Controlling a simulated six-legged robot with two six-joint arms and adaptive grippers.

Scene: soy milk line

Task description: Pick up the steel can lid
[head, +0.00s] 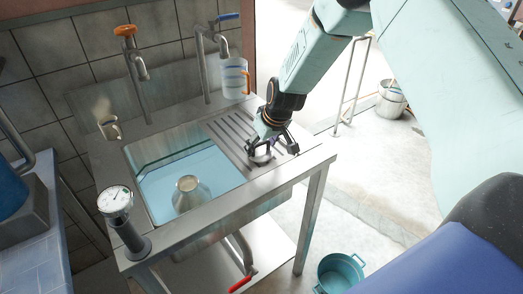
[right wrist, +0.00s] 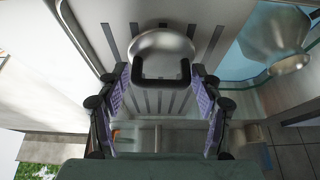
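The steel can lid (head: 261,157) lies on the ribbed drainboard (head: 228,129) to the right of the sink basin. In the right wrist view the lid (right wrist: 162,43) shows as a round steel disc with a dark, squared loop handle (right wrist: 160,83). My right gripper (head: 270,143) is just above the lid. In the right wrist view its fingers (right wrist: 159,75) are apart, one on each side of the handle, with gaps visible between. My left gripper is not in view.
A steel can (head: 191,194) stands in the water-filled basin (head: 150,204). A measuring jug (head: 234,77) hangs or stands under the rear tap. A pressure gauge (head: 115,200) stands at the front left corner. A teal tub (head: 340,272) is on the floor.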

